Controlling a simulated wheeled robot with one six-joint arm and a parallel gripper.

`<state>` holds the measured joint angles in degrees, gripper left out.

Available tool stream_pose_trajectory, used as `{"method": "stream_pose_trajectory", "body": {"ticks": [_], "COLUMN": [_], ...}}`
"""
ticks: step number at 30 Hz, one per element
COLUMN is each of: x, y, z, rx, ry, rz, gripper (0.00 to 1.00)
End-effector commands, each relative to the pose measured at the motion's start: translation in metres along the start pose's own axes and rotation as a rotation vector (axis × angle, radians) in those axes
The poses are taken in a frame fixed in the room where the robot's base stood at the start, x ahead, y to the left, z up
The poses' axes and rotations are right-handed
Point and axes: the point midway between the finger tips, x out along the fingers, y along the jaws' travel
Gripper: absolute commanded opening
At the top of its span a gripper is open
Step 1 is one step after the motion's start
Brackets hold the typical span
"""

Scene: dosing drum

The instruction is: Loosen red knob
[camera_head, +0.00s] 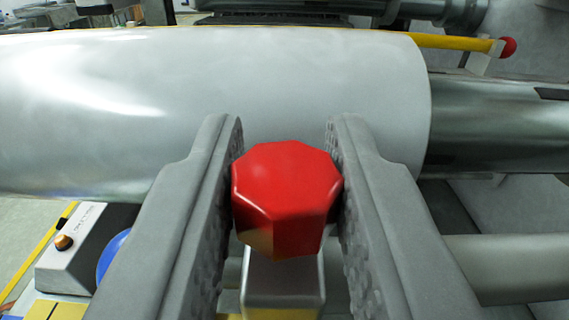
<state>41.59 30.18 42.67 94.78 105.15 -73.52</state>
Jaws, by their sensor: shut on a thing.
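The red knob (287,195) is faceted, with a flat top, and sits near the middle of the view. Below it shows a pale metal block or stem (283,285). My gripper (285,180) has its two grey, rough-faced fingers on the left and right sides of the knob, shut on it. The knob's sides against the fingers are partly hidden.
A large shiny metal cylinder (200,110) lies across the view just behind the knob. A yellow rod with a red ball end (507,47) runs behind it.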

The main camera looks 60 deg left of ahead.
Motion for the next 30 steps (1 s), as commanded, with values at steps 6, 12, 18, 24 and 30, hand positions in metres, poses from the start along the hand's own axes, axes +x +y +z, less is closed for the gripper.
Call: {"method": "stream_pose_trajectory", "body": {"ticks": [6,12,18,24,30], "x": [0.0002,0.0004,0.0004,0.0004,0.0001], "y": [0.0005,0.0003,0.0004,0.0003,0.0003], "z": [0.0004,0.0,-0.0001,-0.0001,-0.0001], "rx": [0.0,0.0,0.0,0.0,0.0], "ry": [0.001,0.001,0.002,0.001,0.001], "rz": [-0.034,-0.04,-0.04,-0.04,-0.04], "gripper": [0.02,0.02,0.02,0.45,0.45]}}
